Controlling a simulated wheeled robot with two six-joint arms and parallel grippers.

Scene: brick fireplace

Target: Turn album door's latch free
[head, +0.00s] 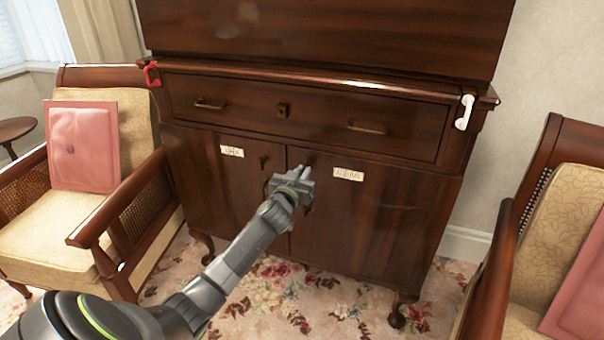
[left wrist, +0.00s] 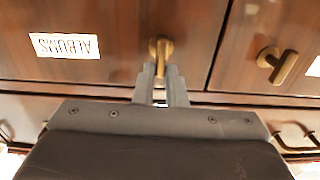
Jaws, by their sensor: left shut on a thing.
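The album door (head: 363,222) is the right-hand door of the dark wooden cabinet, with a white label (head: 348,174). In the left wrist view this label (left wrist: 64,46) is upside down and reads ALBUMS. The brass latch (left wrist: 161,46) is near the door's inner top edge, its lever pointing along my fingers. My left gripper (head: 304,176) is at this latch; in the left wrist view the fingertips (left wrist: 161,74) are shut on the lever's end. In the head view the gripper hides most of the latch. The door looks closed. My right gripper is not in view.
The left door (head: 228,190) has its own label (head: 232,151) and brass latch (left wrist: 277,65), tilted in the wrist view. A drawer (head: 310,112) with brass handles is above. Armchairs stand at left (head: 105,170) and right (head: 545,230). Red (head: 151,74) and white (head: 465,112) objects hang at the cabinet's corners.

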